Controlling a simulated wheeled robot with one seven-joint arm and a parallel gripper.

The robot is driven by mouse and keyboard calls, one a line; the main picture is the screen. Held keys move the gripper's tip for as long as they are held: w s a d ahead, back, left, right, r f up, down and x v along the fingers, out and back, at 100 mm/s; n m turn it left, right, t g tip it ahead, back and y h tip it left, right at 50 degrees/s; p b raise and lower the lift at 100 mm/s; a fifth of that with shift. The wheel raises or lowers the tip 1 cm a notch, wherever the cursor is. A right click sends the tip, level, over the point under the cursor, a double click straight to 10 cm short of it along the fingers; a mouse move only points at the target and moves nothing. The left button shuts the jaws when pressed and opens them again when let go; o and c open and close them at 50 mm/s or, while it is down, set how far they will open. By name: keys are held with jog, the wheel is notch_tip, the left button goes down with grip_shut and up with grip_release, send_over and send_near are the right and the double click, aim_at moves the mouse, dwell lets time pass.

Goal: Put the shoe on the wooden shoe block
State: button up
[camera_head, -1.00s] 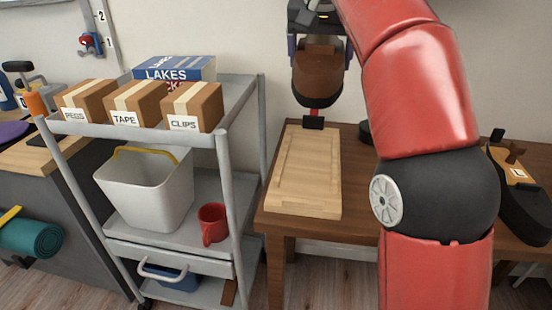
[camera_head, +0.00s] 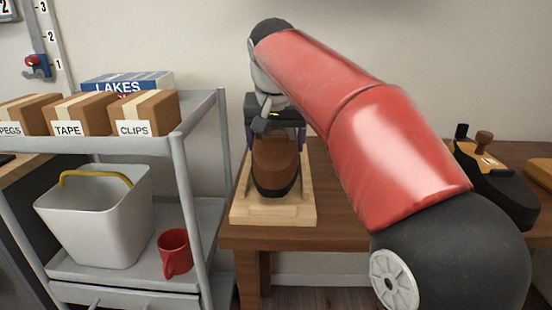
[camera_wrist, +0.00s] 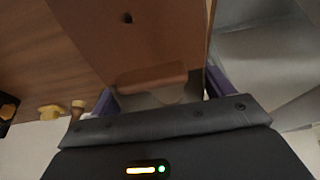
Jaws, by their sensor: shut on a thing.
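My gripper (camera_head: 274,140) is shut on the brown shoe (camera_head: 276,166), with one purple finger at each side. The shoe has a dark sole and its rounded end faces the head camera. The light wooden block (camera_head: 273,214), flat with a raised rim, lies on the brown table. The shoe is over the block and covers much of it; I cannot tell whether they touch. In the wrist view the shoe's brown surface (camera_wrist: 140,35) fills the upper middle between the fingers, and the block is not clearly visible.
The grey cart (camera_head: 185,140) stands close at left, with labelled boxes (camera_head: 147,117), a white bucket (camera_head: 97,218) and a red mug (camera_head: 174,252). Black pieces with wooden tops (camera_head: 492,175) sit at the table's right. A wall is behind.

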jog(key=shift+f+b, duration=0.3)
jog(key=shift+f, duration=1.05)
jog(key=shift+f, duration=0.2)
jog(key=o, duration=1.2)
jog(key=shift+o, duration=0.2)
jog(key=shift+r, duration=0.15)
jog(key=shift+r, duration=0.3)
jog(key=p+v, duration=0.4)
jog(key=v, duration=0.7)
jog(key=shift+s+r, duration=0.15)
jog(key=shift+r, duration=0.1)
